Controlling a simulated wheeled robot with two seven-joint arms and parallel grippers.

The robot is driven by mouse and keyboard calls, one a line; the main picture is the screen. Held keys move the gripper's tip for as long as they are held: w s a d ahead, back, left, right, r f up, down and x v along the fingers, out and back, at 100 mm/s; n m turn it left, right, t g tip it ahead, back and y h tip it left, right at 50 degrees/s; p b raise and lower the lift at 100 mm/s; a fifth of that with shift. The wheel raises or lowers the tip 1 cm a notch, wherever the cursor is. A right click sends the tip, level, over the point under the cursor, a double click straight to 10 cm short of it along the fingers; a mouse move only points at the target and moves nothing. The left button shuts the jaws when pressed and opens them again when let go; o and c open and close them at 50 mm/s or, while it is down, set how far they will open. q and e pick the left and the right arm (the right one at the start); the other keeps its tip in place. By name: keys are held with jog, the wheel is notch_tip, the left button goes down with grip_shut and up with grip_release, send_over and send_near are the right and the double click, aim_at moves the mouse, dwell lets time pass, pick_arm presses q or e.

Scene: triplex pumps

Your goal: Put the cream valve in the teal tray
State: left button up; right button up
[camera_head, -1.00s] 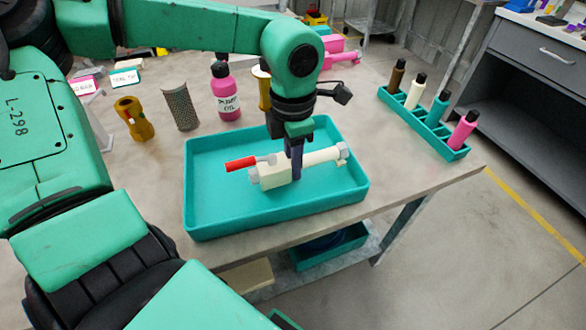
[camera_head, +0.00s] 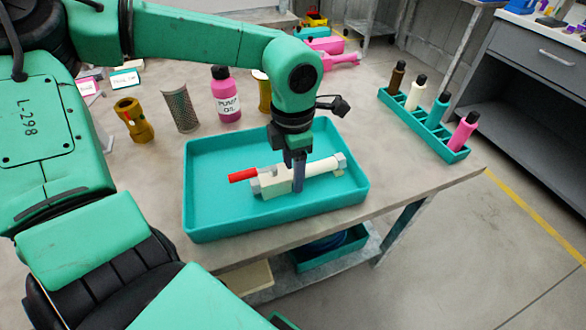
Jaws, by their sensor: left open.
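The cream valve (camera_head: 322,168), with a red handle (camera_head: 243,175) and grey end fittings, lies in the teal tray (camera_head: 215,215), toward its right side. My left gripper (camera_head: 298,186) points down over the valve's middle. Its near finger shows in front of the valve body; the far finger is hidden. The jaws are open with the valve between or right beside them. My right gripper does not show.
A pink oil bottle (camera_head: 227,96), a perforated grey cylinder (camera_head: 181,108) and a brass fitting (camera_head: 133,120) stand behind the tray. A teal rack (camera_head: 423,124) with several coloured bottles stands at the right. The table is clear between tray and rack.

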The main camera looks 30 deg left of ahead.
pick_arm(q)
notch_tip(320, 180, up, 12)
jog(key=shift+p, duration=0.35)
jog(key=shift+f, duration=0.15)
